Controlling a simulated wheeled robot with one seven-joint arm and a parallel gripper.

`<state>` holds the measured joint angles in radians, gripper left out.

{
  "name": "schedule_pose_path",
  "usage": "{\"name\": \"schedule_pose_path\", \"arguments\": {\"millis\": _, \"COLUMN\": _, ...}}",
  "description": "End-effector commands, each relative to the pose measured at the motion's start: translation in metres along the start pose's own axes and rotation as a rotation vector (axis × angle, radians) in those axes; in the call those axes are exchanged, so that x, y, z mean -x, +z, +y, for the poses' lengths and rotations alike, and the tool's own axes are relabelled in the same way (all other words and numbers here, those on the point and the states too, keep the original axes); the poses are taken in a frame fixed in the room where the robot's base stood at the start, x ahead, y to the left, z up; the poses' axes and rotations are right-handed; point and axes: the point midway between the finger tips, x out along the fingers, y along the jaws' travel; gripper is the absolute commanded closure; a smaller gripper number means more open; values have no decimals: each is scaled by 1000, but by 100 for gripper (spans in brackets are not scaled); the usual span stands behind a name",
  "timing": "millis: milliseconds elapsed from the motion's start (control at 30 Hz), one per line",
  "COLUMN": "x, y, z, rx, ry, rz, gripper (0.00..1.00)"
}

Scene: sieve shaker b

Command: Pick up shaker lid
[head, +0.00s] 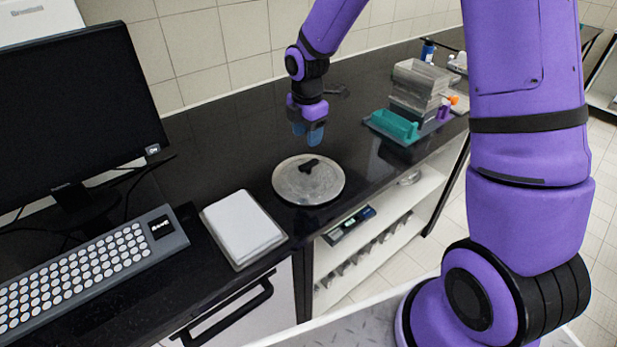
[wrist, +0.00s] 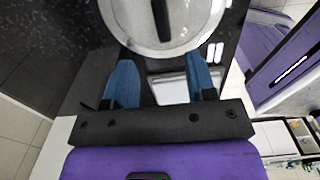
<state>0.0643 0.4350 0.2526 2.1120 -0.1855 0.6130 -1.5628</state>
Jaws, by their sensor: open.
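The shaker lid (head: 308,184) is a round, flat metal disc with a black handle (head: 309,166) at its middle. It lies on the black counter near the front edge. In the wrist view the lid (wrist: 128,22) shows at the top, cut off by the frame edge, with its dark handle (wrist: 161,18) pointing down the picture. My gripper (head: 310,138) is above and just behind the lid in the head view. Its two blue fingers are spread apart and empty in the wrist view (wrist: 160,82). The lid's handle lies beyond the fingertips, roughly between their lines.
A white pad (head: 241,226) lies left of the lid. A keyboard (head: 85,262) and monitor (head: 75,110) stand further left. A teal tray (head: 394,126) and stacked clear boxes (head: 419,85) stand to the right. Open shelves (head: 375,245) are below the counter. Counter behind the lid is mostly clear.

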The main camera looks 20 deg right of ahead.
Motion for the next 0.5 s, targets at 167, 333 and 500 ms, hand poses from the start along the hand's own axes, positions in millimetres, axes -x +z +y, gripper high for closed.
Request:
{"name": "schedule_pose_path", "arguments": {"millis": 167, "x": -26, "y": -1, "z": -1, "rx": 8, "ry": -6, "rz": 2, "gripper": 49}}
{"name": "schedule_pose_path", "arguments": {"millis": 333, "x": -48, "y": -1, "z": 0, "rx": 7, "ry": -5, "rz": 2, "gripper": 49}}
{"name": "schedule_pose_path", "arguments": {"millis": 500, "x": -57, "y": 0, "z": -1, "rx": 6, "ry": -3, "rz": 1, "gripper": 49}}
